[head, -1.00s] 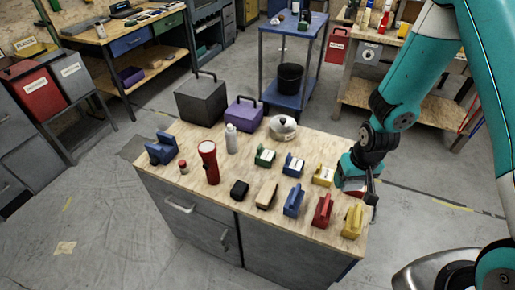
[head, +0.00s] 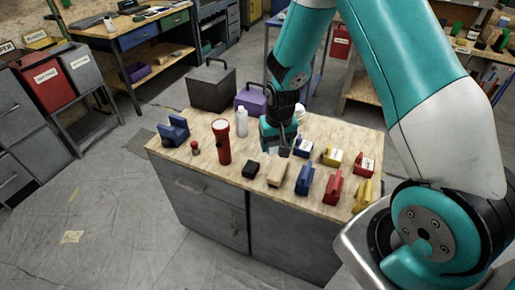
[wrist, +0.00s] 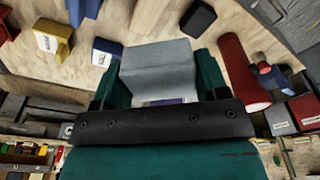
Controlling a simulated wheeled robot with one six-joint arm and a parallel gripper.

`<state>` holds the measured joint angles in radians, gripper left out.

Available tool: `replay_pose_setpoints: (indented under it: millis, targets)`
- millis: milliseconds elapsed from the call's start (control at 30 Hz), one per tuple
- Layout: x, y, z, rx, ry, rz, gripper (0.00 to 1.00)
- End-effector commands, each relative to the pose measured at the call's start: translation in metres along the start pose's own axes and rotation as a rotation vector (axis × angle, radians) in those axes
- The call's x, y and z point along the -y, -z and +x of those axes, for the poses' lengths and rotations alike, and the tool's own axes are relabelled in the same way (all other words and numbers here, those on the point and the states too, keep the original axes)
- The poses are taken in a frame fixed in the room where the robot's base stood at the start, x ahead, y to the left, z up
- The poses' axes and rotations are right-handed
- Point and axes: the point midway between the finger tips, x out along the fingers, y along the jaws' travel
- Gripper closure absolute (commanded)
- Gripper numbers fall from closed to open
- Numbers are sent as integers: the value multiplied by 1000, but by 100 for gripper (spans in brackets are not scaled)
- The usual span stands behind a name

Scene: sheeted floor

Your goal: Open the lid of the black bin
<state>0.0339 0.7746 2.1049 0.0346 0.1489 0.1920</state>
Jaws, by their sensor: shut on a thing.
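A dark, boxy bin (head: 212,85) with a handle on its closed-looking top stands at the back left of the bench; it best matches the black bin. My gripper (head: 278,142) is over the middle of the bench, right of the bin and nearer, not touching it. In the wrist view, my gripper's dark green fingers (wrist: 165,75) are shut on a pale grey block (wrist: 158,62) between them. A purple box (head: 250,98) with a handle stands between bin and gripper, and my arm hides its right side.
The bench (head: 200,166) also holds a red flashlight (head: 222,142), a light bottle (head: 242,122), a black block (head: 250,169), a wooden block (head: 278,173) and several coloured blocks. Open floor lies left of the bench.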

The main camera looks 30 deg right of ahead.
Motion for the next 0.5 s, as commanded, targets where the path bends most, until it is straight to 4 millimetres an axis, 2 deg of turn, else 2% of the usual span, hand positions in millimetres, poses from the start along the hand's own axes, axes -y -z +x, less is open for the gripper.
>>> replay_pose_setpoints:
  millis: [33, 200, 333, 500]
  targets:
    - [-4, 19, 19, -12, -10, 76, 55]
    - [-17, 70, 13, -15, -43, 343, 55]
    - [-26, 94, -2, -15, -57, 512, 55]
    - [-33, 107, -19, -10, -67, 642, 55]
